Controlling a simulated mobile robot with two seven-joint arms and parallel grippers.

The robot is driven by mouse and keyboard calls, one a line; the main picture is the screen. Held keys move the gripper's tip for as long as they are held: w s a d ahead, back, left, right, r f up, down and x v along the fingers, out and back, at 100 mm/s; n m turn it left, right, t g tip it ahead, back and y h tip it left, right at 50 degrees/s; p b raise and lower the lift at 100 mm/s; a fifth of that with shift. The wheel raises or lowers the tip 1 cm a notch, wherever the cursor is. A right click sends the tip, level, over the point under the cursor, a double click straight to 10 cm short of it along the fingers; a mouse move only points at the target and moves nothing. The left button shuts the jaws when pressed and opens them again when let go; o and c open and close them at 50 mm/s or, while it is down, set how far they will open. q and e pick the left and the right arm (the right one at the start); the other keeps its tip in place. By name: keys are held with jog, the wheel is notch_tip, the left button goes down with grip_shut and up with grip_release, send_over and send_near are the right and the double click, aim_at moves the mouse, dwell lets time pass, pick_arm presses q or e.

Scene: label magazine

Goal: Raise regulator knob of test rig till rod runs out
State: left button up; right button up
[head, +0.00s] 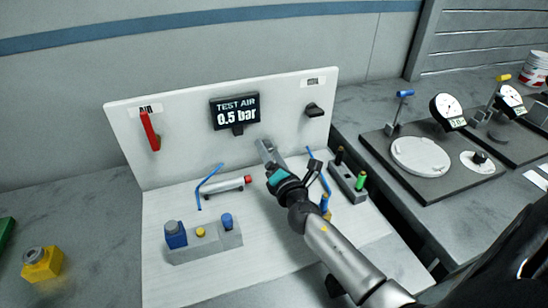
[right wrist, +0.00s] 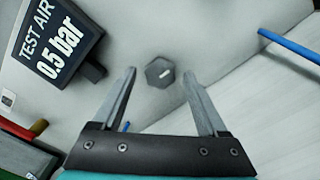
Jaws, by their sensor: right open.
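The test rig has a white upright panel (head: 180,125) and a white base board. Its display (head: 234,111) reads TEST AIR 0.5 bar; it also shows in the right wrist view (right wrist: 52,40). A dark hexagonal knob (right wrist: 161,72) with a white mark, apparently the regulator knob, sits on the panel below the display. In the head view my gripper hides it. A silver cylinder with a red end (head: 228,187) lies on the base board; I see no long rod out of it. My right gripper (head: 263,146) is open, its fingers apart before the knob, not touching it. My left gripper is not in view.
A red lever (head: 149,131) is at the panel's left, a black handle (head: 313,110) at its right. A grey button block (head: 203,243), blue tubes (head: 207,179) and a block with coloured posts (head: 348,182) stand on the base board. Dial gauges (head: 447,111) stand farther right.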

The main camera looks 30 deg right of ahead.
jog(key=shift+s+a+f, duration=0.1)
jog(key=shift+s+a, duration=0.05)
jog(key=shift+s, duration=0.45)
jog(key=b+v, duration=0.2)
jog(key=v, duration=1)
jog(key=shift+s+a, duration=0.1)
jog(key=shift+s, duration=0.2)
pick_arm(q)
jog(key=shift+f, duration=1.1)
pick_arm(e)
jog(key=shift+s+a, duration=0.15)
jog(key=shift+s, duration=0.5)
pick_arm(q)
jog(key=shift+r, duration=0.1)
